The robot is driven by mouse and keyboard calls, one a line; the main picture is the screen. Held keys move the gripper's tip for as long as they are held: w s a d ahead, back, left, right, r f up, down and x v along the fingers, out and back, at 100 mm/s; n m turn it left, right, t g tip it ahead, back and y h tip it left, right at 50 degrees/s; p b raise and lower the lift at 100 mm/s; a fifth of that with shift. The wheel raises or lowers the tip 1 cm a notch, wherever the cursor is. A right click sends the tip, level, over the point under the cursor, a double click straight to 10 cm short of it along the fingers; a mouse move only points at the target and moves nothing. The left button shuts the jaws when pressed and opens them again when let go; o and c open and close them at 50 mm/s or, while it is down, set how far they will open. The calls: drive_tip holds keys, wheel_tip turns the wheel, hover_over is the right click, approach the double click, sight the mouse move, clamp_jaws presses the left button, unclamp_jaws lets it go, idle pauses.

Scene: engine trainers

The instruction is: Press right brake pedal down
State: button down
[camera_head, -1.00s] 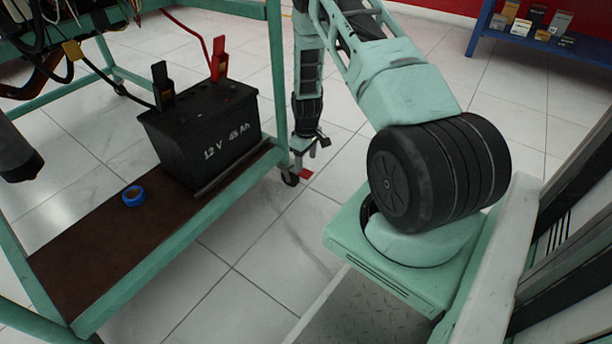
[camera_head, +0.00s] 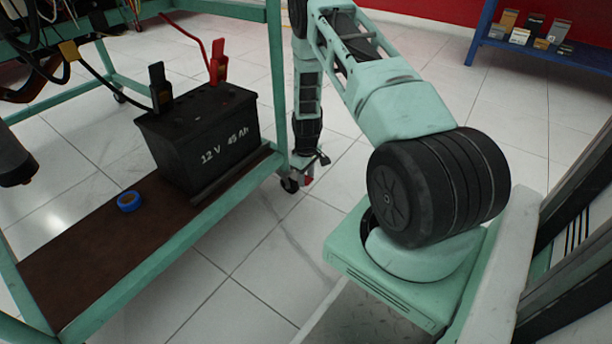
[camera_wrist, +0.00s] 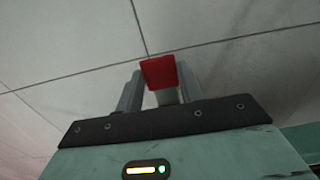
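The red brake pedal (camera_head: 308,181) shows as a small red patch at floor level, beside the black caster wheel (camera_head: 290,184) under the right leg of the green engine stand. My gripper (camera_head: 320,160) hangs low just above and beside it, partly covering it. In the wrist view, a red block (camera_wrist: 160,72) with a pale part below it shows between the two grey fingers of my gripper (camera_wrist: 160,84). The fingers stand apart. I cannot tell whether they touch the red block.
The green stand's lower shelf (camera_head: 95,245) carries a black battery (camera_head: 205,140) and a blue tape roll (camera_head: 128,201). The stand's leg (camera_head: 277,80) is close to my arm. Tiled floor (camera_head: 235,280) is clear in front. A blue shelf (camera_head: 530,45) stands far right.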

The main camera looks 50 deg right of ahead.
sight(310, 182)
drive_tip(key=shift+s, duration=0.1)
drive_tip(key=shift+s+f+t+p, duration=0.15)
drive_tip(key=shift+f+t+p, duration=0.15)
drive_tip(key=shift+t, duration=0.2)
drive_tip(key=shift+s+f+t+p, duration=0.25)
drive_tip(key=shift+f+t, duration=0.35)
drive_tip(key=shift+t, duration=0.4)
drive_tip(key=shift+w+f+t+y, duration=0.15)
drive_tip(key=shift+f+t, duration=0.35)
drive_tip(key=shift+t, duration=0.25)
drive_tip(key=shift+s+f+t+y, duration=0.15)
drive_tip(key=shift+f+t, duration=0.3)
drive_tip(key=shift+t, duration=0.3)
drive_tip(key=shift+w, duration=0.1)
drive_tip(key=c, duration=0.9)
unclamp_jaws()
drive_tip(key=shift+r, duration=0.1)
